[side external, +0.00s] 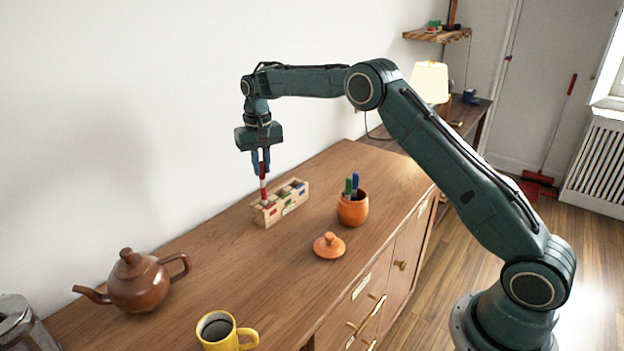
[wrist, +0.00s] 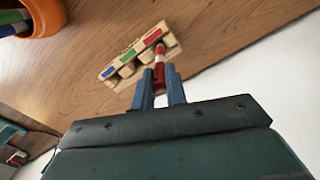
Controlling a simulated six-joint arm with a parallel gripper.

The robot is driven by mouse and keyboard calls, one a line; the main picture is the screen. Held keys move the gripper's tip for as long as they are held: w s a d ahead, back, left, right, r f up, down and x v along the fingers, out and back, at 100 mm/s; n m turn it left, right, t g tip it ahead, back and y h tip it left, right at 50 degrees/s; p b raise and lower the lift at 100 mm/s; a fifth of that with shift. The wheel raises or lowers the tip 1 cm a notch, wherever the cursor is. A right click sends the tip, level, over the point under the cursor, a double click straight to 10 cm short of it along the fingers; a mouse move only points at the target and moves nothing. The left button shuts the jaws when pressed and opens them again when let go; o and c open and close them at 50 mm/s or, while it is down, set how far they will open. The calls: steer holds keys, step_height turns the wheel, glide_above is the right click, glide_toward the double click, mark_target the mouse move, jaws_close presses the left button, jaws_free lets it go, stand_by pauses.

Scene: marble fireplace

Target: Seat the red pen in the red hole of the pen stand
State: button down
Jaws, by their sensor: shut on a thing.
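The red pen (side external: 263,185), with a pale band, is held upright by my gripper (side external: 261,165), which is shut on its upper part. It also shows between the fingers in the wrist view (wrist: 160,66). The wooden pen stand (side external: 287,203) sits on the cabinet top, with red, green and blue colour marks; it also shows in the wrist view (wrist: 112,73). The pen's lower end is at the red-marked end of the stand. I cannot tell whether the tip is inside the hole or just above it.
An orange pot (side external: 352,209) with green and blue pens stands right of the stand. Its lid (side external: 329,245) lies in front. A brown teapot (side external: 138,282) and a yellow mug (side external: 222,333) are nearer the camera. The white wall runs close behind the stand.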

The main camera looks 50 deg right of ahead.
mark_target(263, 179)
steer(key=shift+f, duration=2.1)
steer(key=c, duration=1.4)
jaws_free()
step_height(263, 179, up, 12)
steer(key=shift+f, duration=0.15)
steer(key=shift+r, duration=0.3)
